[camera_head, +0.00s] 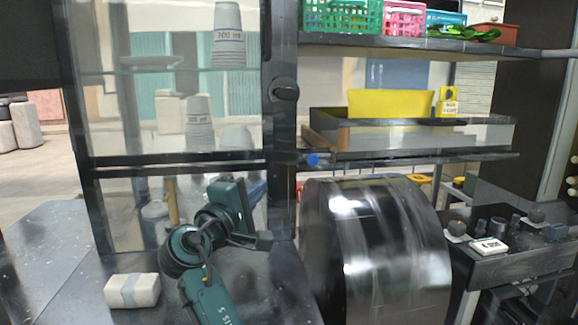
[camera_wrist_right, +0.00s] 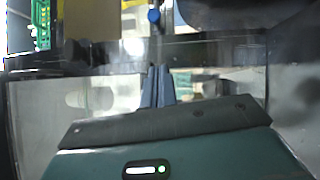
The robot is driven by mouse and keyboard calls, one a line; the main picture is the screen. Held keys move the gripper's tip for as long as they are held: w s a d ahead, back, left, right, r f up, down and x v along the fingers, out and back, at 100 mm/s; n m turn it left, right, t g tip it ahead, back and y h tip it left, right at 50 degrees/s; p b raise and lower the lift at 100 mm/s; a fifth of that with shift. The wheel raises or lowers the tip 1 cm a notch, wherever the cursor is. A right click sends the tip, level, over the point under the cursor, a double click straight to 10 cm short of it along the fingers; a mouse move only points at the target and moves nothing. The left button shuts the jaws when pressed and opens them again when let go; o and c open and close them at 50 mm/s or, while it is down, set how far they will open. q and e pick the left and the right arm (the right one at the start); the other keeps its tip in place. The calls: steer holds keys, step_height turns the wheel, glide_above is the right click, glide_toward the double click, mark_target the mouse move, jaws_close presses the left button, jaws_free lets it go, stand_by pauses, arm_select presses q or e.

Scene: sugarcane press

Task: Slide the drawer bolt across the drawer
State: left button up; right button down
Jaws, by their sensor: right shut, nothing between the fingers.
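The drawer (camera_head: 425,137) is a shallow dark tray with a clear front under the upper shelf, holding a yellow block. A small blue knob (camera_head: 313,159), which looks like the bolt's handle, sits at its lower left corner by the dark post. The blue knob (camera_wrist_right: 154,16) also shows at the top of the right wrist view. My right gripper (camera_head: 258,188) is left of and below the knob, apart from it. Its fingers (camera_wrist_right: 158,70) are shut, empty and point toward the knob. The rest of the bolt cannot be made out. My left gripper is not in view.
A glass-paned cabinet with a dark frame (camera_head: 180,158) and stacked cups stands at left. A large dark shiny drum (camera_head: 375,245) is below the drawer. A banded white block (camera_head: 133,290) lies on the counter. Coloured baskets (camera_head: 340,16) sit on the upper shelf.

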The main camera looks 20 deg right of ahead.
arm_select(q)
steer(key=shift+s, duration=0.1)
arm_select(e)
steer(key=shift+s+r, duration=0.1)
steer(key=shift+s, duration=0.05)
steer(key=p+x, duration=0.1)
steer(key=x, duration=0.8)
steer(key=shift+w+d+r+p, duration=0.1)
steer(key=shift+w+p, duration=0.1)
steer(key=shift+p, duration=0.2)
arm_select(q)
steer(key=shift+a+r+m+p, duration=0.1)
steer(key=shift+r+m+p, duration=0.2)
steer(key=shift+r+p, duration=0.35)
arm_select(e)
steer(key=shift+d+r, duration=0.2)
steer(key=shift+d, duration=2)
arm_select(q)
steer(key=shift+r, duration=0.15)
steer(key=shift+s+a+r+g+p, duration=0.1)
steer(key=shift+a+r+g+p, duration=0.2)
steer(key=shift+p, duration=0.3)
arm_select(e)
steer(key=shift+s+d+r, duration=0.1)
steer(key=shift+s+d, duration=0.15)
steer(key=shift+d, duration=0.75)
steer(key=shift+s+d, duration=0.25)
steer(key=shift+d, duration=0.7)
